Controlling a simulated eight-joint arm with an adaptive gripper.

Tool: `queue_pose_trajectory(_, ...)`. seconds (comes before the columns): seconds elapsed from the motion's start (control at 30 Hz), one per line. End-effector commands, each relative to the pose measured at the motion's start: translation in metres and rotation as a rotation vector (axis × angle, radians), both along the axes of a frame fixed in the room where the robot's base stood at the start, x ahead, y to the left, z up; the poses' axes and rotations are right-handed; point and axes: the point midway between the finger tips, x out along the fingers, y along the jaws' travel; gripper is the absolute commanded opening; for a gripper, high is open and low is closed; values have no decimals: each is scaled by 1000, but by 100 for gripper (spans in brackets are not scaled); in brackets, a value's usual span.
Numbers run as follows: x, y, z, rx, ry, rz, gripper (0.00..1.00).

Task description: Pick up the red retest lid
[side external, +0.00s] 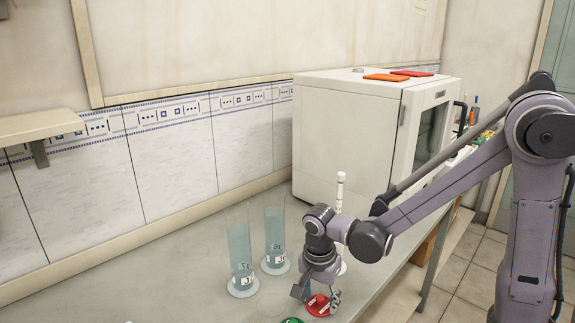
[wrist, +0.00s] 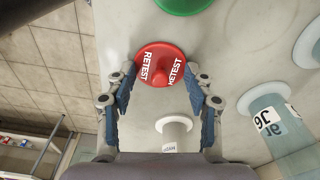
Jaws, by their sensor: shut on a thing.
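The red retest lid (wrist: 158,62) is a round red disc with a central knob and white RETEST lettering. It also shows low in the side view (side external: 318,305), below my wrist. My gripper (wrist: 160,68) has a blue-padded finger at each side of the lid, shut on its rim. In the side view my gripper (side external: 317,297) points down at the bench with the lid between its fingers. I cannot tell whether the lid touches the bench or is slightly above it.
A green lid (wrist: 187,5) lies just beyond the red one. Cylinders of bluish liquid (side external: 240,258) (side external: 275,232) stand left of my gripper on the grey bench (side external: 180,285). A white labelled piece (wrist: 174,130) shows between my fingers. A white oven-like box (side external: 345,135) stands behind.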

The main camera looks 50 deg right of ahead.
Motion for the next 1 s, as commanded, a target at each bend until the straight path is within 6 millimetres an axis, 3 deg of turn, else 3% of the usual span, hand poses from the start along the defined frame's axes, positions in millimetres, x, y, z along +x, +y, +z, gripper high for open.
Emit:
queue_pose_trajectory(0.37, 0, 0, 6, 0, 0, 0, 38)
queue_pose_trajectory(0.67, -2, -2, 44, -1, 1, -2, 38)
queue_pose_trajectory(0.97, -32, -61, 81, 0, 1, -8, 38)
queue_pose_trajectory(1.0, -35, -68, 85, 0, 0, -7, 29)
